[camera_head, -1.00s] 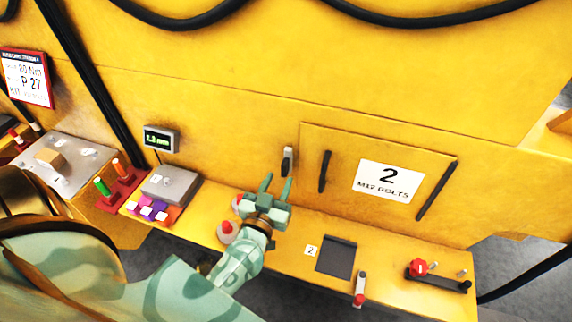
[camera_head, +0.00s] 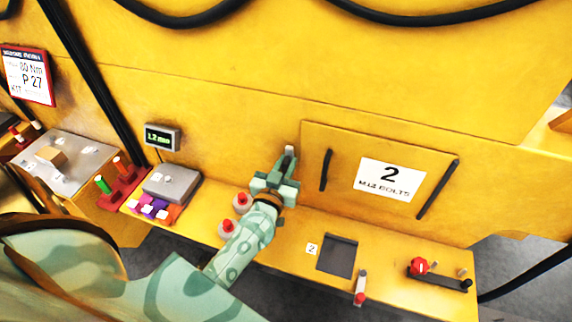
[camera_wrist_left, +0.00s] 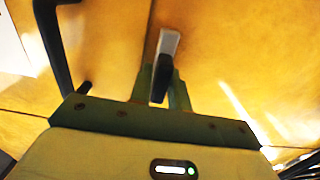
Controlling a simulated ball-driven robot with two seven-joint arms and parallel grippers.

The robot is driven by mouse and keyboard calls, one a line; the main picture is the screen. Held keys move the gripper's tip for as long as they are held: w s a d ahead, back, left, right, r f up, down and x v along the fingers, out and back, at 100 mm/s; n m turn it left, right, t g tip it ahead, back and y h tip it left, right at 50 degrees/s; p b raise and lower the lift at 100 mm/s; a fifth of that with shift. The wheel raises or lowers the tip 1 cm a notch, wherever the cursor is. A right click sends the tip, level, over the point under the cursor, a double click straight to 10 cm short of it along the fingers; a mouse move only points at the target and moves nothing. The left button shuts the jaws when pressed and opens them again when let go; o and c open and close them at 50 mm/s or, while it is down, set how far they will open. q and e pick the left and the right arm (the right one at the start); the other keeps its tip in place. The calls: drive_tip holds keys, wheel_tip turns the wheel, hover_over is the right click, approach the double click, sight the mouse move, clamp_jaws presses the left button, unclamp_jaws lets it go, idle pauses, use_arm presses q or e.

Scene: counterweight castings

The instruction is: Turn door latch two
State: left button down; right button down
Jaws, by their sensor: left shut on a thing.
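Door latch two (camera_head: 289,152) is a small upright grey and black handle on the yellow wall, just left of the door marked 2 (camera_head: 342,167). My left gripper (camera_head: 285,168) is at the latch, its fingers shut on the lower part of the handle. In the left wrist view the latch's grey top (camera_wrist_left: 169,42) stands out beyond the fingers, and its dark lower part lies between the two green fingertips (camera_wrist_left: 161,82). The latch looks upright. The door looks shut. My right gripper is not in view.
A black door handle (camera_head: 326,170) stands right of the latch. Below, the yellow ledge (camera_head: 290,245) holds red-topped pots (camera_head: 242,201), a dark square recess (camera_head: 338,256) and a red-knobbed lever (camera_head: 360,290). A grey box (camera_head: 172,182) with coloured blocks is at left.

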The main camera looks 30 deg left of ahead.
use_arm(q)
drive_tip(key=shift+n, duration=0.3)
drive_tip(key=n+p, duration=0.2)
drive_tip(key=n, duration=0.1)
drive_tip(key=shift+a+r+n, duration=0.1)
drive_tip(key=shift+n, duration=0.2)
drive_tip(key=n+p, duration=0.1)
drive_tip(key=n, duration=0.4)
drive_tip(key=shift+a+n+p, duration=0.1)
drive_tip(key=shift+n+p, duration=0.2)
drive_tip(key=shift+p, duration=0.05)
drive_tip(key=n, duration=0.3)
drive_tip(key=shift+f+n, duration=0.2)
drive_tip(key=shift+n, duration=0.1)
drive_tip(key=shift+f+n, duration=0.1)
drive_tip(key=shift+n, duration=2.1)
drive_tip(key=c, duration=1.4)
unclamp_jaws()
drive_tip(key=shift+c, duration=0.2)
